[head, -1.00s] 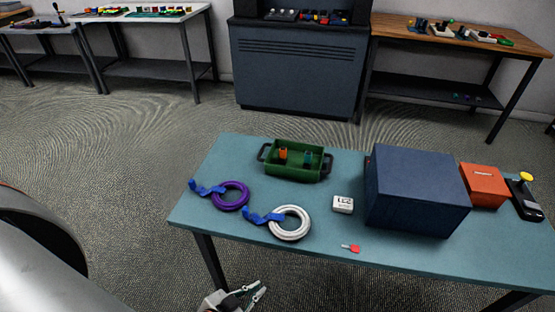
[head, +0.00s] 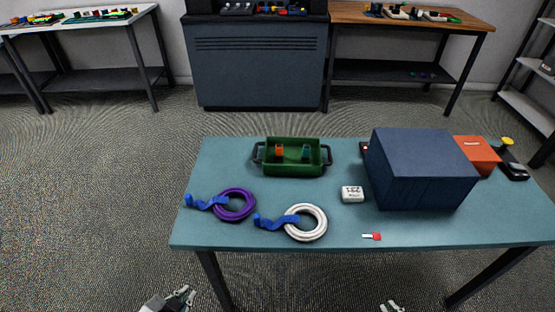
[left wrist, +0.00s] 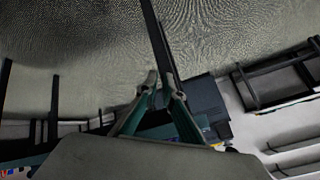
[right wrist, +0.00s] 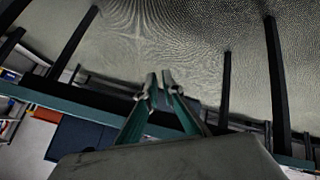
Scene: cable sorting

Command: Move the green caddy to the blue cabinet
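The green caddy (head: 293,171) stands upright near the table's back edge, with dark side handles; an orange and a teal item sit inside. A dark blue box-shaped cabinet (head: 420,185) stands on the table to its right. My left gripper (head: 186,297) is low in front of the table, open and empty; its parted fingers show in the left wrist view (left wrist: 163,85). My right gripper (head: 391,307) barely shows at the bottom edge; in the right wrist view (right wrist: 160,82) its fingers are apart and empty. Both are well away from the caddy.
A purple cable coil (head: 234,205) and a white coil (head: 307,222), each with a blue strap, lie front left on the table. A white labelled block (head: 352,194), a red-ended connector (head: 372,236) and an orange box (head: 478,153) are also there. A grey-blue floor cabinet (head: 260,68) stands behind.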

